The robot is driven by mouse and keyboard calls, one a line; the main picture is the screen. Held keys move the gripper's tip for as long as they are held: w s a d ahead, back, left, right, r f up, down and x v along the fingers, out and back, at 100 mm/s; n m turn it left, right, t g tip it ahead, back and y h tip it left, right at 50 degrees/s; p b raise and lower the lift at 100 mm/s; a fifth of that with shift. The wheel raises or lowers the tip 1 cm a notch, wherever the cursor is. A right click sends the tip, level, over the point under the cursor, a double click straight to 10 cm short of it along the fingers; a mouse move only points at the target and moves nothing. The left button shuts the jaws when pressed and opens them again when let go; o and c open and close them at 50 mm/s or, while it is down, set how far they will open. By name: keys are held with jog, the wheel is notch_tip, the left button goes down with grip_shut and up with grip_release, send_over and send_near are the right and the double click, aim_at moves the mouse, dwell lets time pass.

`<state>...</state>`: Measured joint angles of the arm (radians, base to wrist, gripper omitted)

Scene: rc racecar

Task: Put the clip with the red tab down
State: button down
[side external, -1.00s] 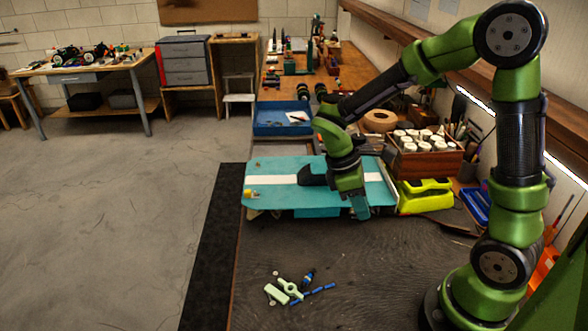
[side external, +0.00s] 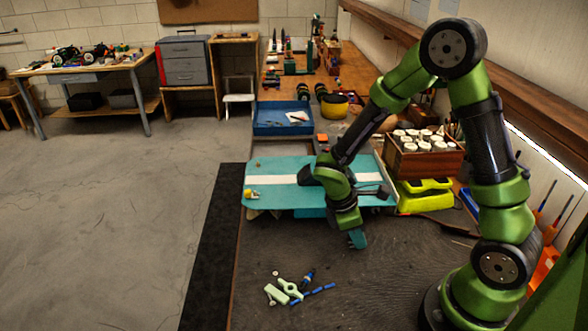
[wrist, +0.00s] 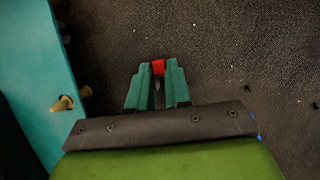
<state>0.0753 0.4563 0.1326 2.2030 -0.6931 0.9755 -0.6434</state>
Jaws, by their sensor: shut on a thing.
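The clip with the red tab (wrist: 158,67) shows in the wrist view between my gripper's teal fingertips, with only its red part clearly visible. My gripper (wrist: 157,88) is shut on it. In the side view my gripper (side external: 357,239) points down over the dark bench mat, just in front of the teal car body panel. The clip is too small to make out there. I cannot tell how high the fingertips are above the mat.
The teal panel (side external: 290,197) with a white stripe lies behind my gripper; its edge (wrist: 42,80) is left in the wrist view. Pale green and blue parts (side external: 289,288) lie at the front left. A yellow-green object (side external: 425,195) is at right. The mat (side external: 400,270) has free room.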

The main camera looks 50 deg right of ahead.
jog(key=shift+f, duration=0.1)
jog(key=c, duration=1.1)
grip_release()
jog(key=shift+o, duration=0.2)
jog(key=v, duration=1.1)
jog(key=s+a+r+m+t+y, duration=0.2)
jog(key=s+r+m+t, duration=0.1)
jog(key=r+m, duration=0.3)
jog(key=s+a+r+m+t+y, duration=0.2)
jog(key=s+r+m+t, duration=0.1)
jog(key=r+m+t, duration=0.3)
jog(key=shift+s+r+y, duration=0.25)
jog(key=shift+r+y, duration=0.15)
jog(key=shift+r, duration=0.1)
jog(key=shift+o, duration=0.6)
jog(key=shift+s+a+r+m+t, duration=0.15)
jog(key=shift+s+r+m+t, duration=0.2)
jog(key=shift+m+t, duration=0.3)
